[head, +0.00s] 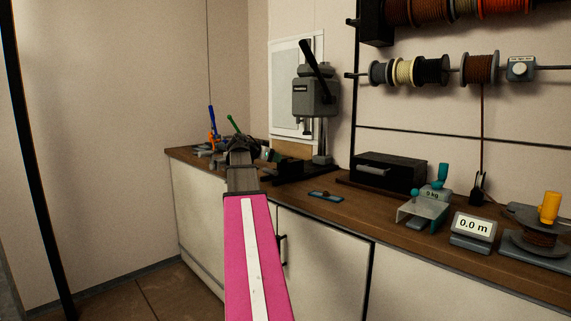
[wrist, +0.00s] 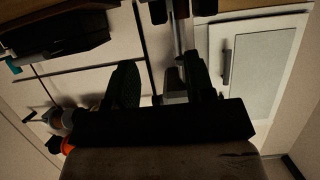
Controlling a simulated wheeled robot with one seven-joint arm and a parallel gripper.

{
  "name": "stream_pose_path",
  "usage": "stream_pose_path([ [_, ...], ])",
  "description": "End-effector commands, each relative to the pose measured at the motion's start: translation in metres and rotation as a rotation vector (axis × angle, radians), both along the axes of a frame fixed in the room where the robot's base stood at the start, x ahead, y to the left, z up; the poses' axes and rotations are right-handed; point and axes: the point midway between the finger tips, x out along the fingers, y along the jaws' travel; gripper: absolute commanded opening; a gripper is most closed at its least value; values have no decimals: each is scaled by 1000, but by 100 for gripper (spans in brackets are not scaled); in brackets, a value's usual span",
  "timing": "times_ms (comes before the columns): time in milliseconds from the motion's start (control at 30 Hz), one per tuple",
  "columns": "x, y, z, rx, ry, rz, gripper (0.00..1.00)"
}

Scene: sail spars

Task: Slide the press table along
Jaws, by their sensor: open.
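The grey press (head: 315,98) stands on the bench against the wall, with a dark lever on top and a slim column below. A low black part at its foot (head: 288,168), just right of my gripper, looks like the press table; its exact outline is hard to tell. My gripper (head: 240,145) is over the bench at the left of the press, with its tips hard to make out. In the wrist view, which is upside down, my gripper's dark fingers (wrist: 160,75) stand apart with the press column (wrist: 179,35) beyond them. I see nothing held between them.
Small tools with blue and green handles (head: 214,125) stand at the bench's left end. A teal-grey flat piece (head: 325,196) lies in front of the press. A black drawer box (head: 388,172), a scale (head: 425,208) and a length readout (head: 473,228) stand to the right. Spools hang above.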

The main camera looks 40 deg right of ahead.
Motion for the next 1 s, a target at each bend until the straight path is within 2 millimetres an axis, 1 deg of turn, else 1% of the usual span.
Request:
stream_pose_path([
  [33,1,-9,-3,2,2,-1,49],
  [300,6,-53,-22,2,3,-1,49],
  [500,8,-76,-32,2,2,1,49],
  [700,8,-86,-36,2,2,1,49],
  [967,8,-86,-37,2,2,2,49],
  [1000,8,-86,-37,2,2,2,39],
])
